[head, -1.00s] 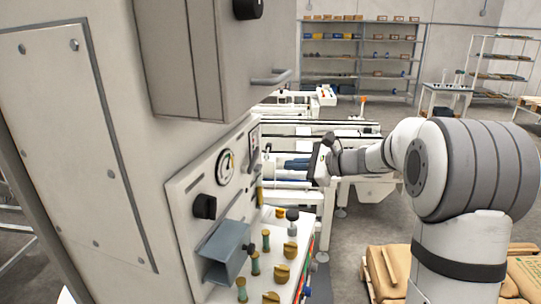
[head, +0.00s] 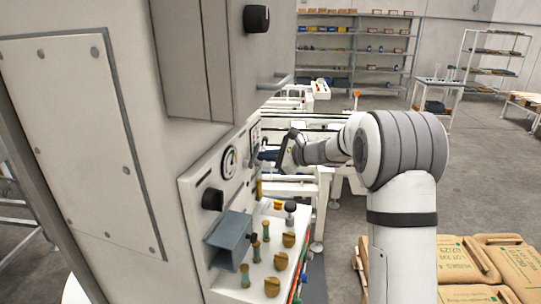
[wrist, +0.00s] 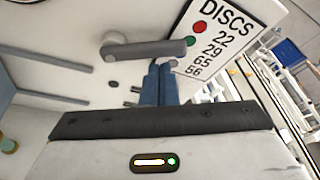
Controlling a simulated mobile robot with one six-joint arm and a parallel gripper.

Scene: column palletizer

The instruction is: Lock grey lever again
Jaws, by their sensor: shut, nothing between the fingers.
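The grey lever (wrist: 145,48) shows in the wrist view on the pale machine panel. Its round pivot is at the left and its handle points right, nearly level in that picture. My gripper (wrist: 158,72) has its two blue fingers together with nothing held. The fingertips are just below the handle, close to its underside; I cannot tell whether they touch it. In the head view my gripper (head: 266,156) reaches the far end of the control panel, and I cannot make out the lever clearly there.
A white sign reading DISCS (wrist: 225,45), with red and green dots, is right of the lever. A grey box (head: 229,240), a black knob (head: 212,199) and several brass knobs (head: 289,240) line the near panel. A cabinet handle (head: 275,83) juts out above. Sacks (head: 490,265) lie at the right.

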